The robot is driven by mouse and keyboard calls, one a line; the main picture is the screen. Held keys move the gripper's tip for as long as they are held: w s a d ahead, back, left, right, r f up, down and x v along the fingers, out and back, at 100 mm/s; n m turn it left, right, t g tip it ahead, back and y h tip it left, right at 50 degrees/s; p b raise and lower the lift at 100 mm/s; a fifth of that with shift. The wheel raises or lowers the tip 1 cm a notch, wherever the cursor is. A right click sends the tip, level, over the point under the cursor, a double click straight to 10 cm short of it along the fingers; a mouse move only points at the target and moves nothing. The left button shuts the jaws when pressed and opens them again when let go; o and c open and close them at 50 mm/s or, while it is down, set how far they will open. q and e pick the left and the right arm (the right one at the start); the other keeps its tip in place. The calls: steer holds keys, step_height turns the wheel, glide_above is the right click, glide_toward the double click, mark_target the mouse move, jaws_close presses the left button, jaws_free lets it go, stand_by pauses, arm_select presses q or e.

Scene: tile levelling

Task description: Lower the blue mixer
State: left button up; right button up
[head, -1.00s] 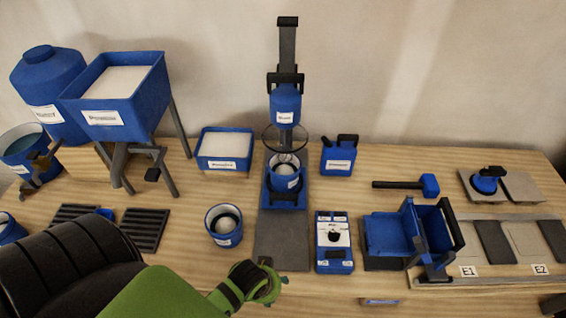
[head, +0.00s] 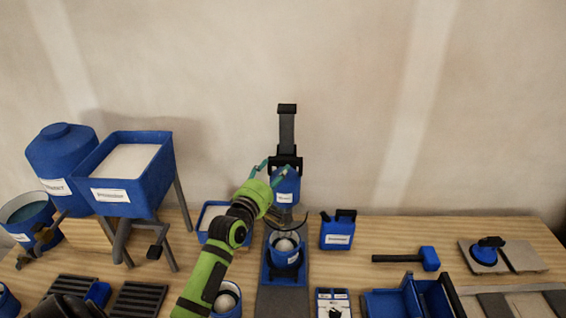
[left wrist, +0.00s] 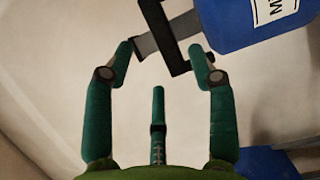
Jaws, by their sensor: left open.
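The blue mixer (head: 286,190) with a white label hangs on a grey upright post (head: 287,132), its whisk above a blue bucket (head: 286,258) on the stand. A black handle (head: 288,162) sits at the top of the mixer head. My left gripper (head: 267,167) is open beside the upper left of the mixer. In the left wrist view, the black handle (left wrist: 172,45) lies ahead, between the spread teal fingertips (left wrist: 162,50); I cannot tell if they touch it. The blue mixer body (left wrist: 240,22) is at the upper right there. My right gripper is not in view.
A blue hopper (head: 155,190) on grey legs and a blue drum (head: 60,160) stand at the left. A blue jug (head: 338,230) is right of the mixer, with a mallet (head: 410,258) farther right. My left arm passes over a blue tray (head: 207,213).

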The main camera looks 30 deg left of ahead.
mark_target(283, 163)
arm_select(q)
steer(key=shift+w+a+p, duration=0.2)
steer(key=shift+w+p, duration=0.1)
steer(key=shift+w, duration=1.2)
steer(key=shift+w+a+p, duration=0.2)
steer(key=shift+w+p, duration=0.1)
steer(key=shift+w, duration=1.15)
steer(key=shift+c, duration=0.4)
jaws_close()
steer(key=shift+f, duration=0.15)
